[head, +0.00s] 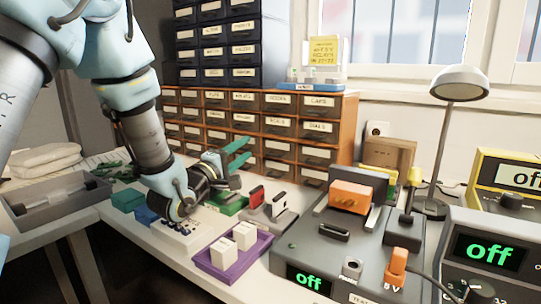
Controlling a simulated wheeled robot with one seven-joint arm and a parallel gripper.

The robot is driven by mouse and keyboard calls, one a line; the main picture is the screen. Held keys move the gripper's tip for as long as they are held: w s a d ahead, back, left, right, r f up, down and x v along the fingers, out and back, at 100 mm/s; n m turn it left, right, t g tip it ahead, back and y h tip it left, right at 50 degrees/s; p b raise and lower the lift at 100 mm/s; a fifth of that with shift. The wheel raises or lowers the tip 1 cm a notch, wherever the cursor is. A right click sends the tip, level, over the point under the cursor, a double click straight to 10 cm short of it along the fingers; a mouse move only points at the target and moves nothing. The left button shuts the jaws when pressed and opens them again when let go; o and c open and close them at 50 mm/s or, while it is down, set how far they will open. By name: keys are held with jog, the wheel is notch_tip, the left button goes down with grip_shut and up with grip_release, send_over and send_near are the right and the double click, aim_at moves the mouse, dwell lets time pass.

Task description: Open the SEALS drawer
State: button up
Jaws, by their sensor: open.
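A wide wooden drawer cabinet (349,112) stands at the back of the bench, with several rows of dark drawers, each with a small white label. Most labels are too small or blurred to read. A drawer in the second row at the right (318,127) has a label that may read SEALS, but I cannot tell for sure. The drawers I can see look shut. My gripper (243,153) is open and empty, its green fingers pointing right, in front of the cabinet's lower middle drawers. My gripper and arm hide part of the lower left drawers.
A dark drawer stack (217,50) sits on the cabinet. In front are a purple tray (234,258) with white blocks, a red-marked grey block (268,212) and a dark device (330,235) reading off. A lamp (460,84) stands right. A grey tray (60,205) lies left.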

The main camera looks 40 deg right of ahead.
aim_at(272, 132)
jog(key=shift+g+h, duration=0.3)
jog(key=x, duration=0.7)
jog(key=s+p+x, duration=0.1)
jog(key=x, duration=0.3)
jog(key=shift+s+d, duration=0.1)
jog(key=shift+d, duration=0.2)
grip_shut()
dwell(0.7)
